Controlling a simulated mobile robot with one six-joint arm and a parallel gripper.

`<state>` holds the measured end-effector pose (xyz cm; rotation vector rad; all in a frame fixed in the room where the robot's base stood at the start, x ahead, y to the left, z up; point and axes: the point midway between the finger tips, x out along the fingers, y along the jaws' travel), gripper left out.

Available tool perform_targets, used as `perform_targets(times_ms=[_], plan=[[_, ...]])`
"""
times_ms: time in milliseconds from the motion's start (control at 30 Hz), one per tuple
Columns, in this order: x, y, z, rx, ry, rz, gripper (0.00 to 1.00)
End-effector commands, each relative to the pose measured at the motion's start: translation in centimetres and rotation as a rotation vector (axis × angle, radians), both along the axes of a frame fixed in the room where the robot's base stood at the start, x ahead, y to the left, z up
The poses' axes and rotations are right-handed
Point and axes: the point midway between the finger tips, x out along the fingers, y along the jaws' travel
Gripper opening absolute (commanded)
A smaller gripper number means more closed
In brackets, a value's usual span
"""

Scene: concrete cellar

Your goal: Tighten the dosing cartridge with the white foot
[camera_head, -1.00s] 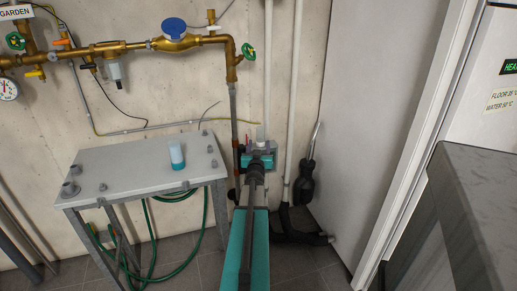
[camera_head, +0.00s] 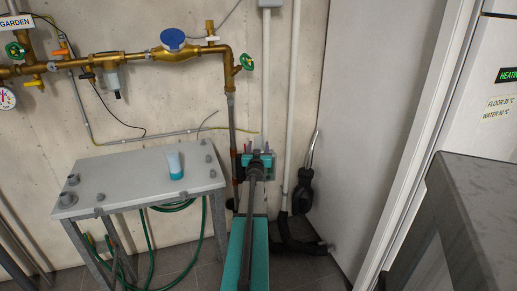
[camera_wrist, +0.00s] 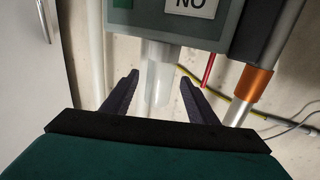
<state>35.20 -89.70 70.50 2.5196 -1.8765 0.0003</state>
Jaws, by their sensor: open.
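My gripper (camera_wrist: 158,77) is open in the wrist view, with one dark finger on each side of a translucent whitish cylinder (camera_wrist: 159,84). The cylinder, which looks like the dosing cartridge, joins a grey housing (camera_wrist: 145,15) with a green square and a label. The label reads "NO", probably an upside-down "ON". I see a gap on both sides of the cylinder. No white foot can be told apart on it. In the head view my gripper (camera_head: 257,158) is in front of the wall unit and hides most of it; the cylinder is not clear there.
A thin red rod (camera_wrist: 208,69) and a copper-sleeved pipe (camera_wrist: 251,84) stand beside the cylinder. A grey table (camera_head: 125,180) carries a white-and-teal tube (camera_head: 175,166). Brass pipework (camera_head: 130,50) runs along the wall. A dark worktop (camera_head: 480,185) is at right.

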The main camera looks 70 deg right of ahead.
Motion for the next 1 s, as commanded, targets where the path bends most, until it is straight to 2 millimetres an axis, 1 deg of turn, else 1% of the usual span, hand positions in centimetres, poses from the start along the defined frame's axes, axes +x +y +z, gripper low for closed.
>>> perform_targets(times_ms=[367, 400, 633, 667, 700, 800, 1000], plan=[[0.13, -0.18, 0.02, 0.0, 0.0, 0.001, 0.53], [0.14, -0.18, 0.01, 0.0, 0.0, 0.001, 0.47], [0.18, -0.15, 0.01, 0.0, 0.0, 0.001, 0.08], [0.18, -0.15, 0.04, 0.0, 0.0, 0.001, 0.28], [0.19, -0.15, 0.03, 0.0, 0.0, 0.001, 0.21], [0.19, -0.15, 0.03, 0.0, 0.0, 0.002, 0.06], [0.44, -0.1, 0.13, 0.0, 0.001, 0.005, 0.06]])
